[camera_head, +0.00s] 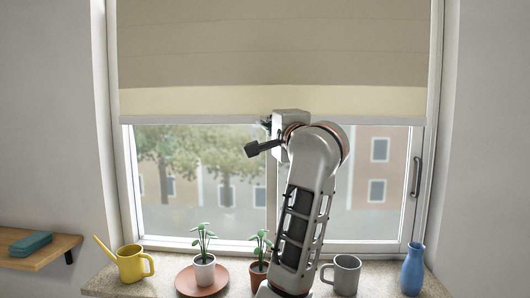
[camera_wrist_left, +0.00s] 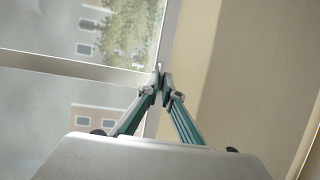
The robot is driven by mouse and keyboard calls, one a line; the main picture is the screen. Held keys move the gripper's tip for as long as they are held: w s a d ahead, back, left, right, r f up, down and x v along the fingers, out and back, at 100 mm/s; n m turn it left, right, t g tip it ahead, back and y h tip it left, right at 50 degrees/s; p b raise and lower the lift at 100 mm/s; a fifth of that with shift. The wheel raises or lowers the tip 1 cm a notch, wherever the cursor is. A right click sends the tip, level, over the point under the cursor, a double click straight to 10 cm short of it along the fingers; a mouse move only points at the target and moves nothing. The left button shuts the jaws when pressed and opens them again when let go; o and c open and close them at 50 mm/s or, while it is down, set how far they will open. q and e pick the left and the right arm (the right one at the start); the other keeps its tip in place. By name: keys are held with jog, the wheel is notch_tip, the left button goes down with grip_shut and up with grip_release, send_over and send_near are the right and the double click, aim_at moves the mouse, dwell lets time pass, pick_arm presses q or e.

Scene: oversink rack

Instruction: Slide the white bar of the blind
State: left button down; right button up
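The beige blind (camera_head: 270,50) hangs over the upper part of the window. Its white bar (camera_head: 190,119) runs level along the bottom edge. My left arm rises in front of the window to the middle of the bar. My left gripper (camera_head: 267,125) is mostly hidden behind the wrist in the head view. In the left wrist view, the gripper's teal and grey fingers (camera_wrist_left: 161,84) come together at the white bar (camera_wrist_left: 173,40), one fingertip on each side, and look closed on it. My right gripper is not in view.
On the sill stand a yellow watering can (camera_head: 131,263), a potted plant (camera_head: 204,268) on a terracotta saucer (camera_head: 187,286), another plant (camera_head: 259,271), a grey mug (camera_head: 346,275) and a blue vase (camera_head: 413,269). A wooden shelf (camera_head: 55,252) holds a teal cloth (camera_head: 30,244).

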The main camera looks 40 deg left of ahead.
pick_arm(q)
jog(key=p, duration=0.5)
send_near(262, 63)
jog(key=w+a, duration=0.1)
jog(key=a, duration=0.1)
jog(key=w+a+f, duration=0.1)
jog(key=w+a, duration=0.1)
jog(key=shift+r, duration=0.45)
jog(key=shift+r+p, duration=0.3)
jog(key=shift+r, duration=0.1)
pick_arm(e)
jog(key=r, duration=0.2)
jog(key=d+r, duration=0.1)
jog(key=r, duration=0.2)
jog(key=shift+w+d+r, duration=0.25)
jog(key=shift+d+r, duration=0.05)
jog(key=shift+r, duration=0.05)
pick_arm(q)
jog(key=c, duration=2.4)
grip_release()
jog(key=shift+c, duration=0.2)
jog(key=shift+o, duration=1)
jog(key=shift+s+d+f, duration=0.1)
jog(key=shift+d, duration=0.05)
jog(key=v, duration=0.7)
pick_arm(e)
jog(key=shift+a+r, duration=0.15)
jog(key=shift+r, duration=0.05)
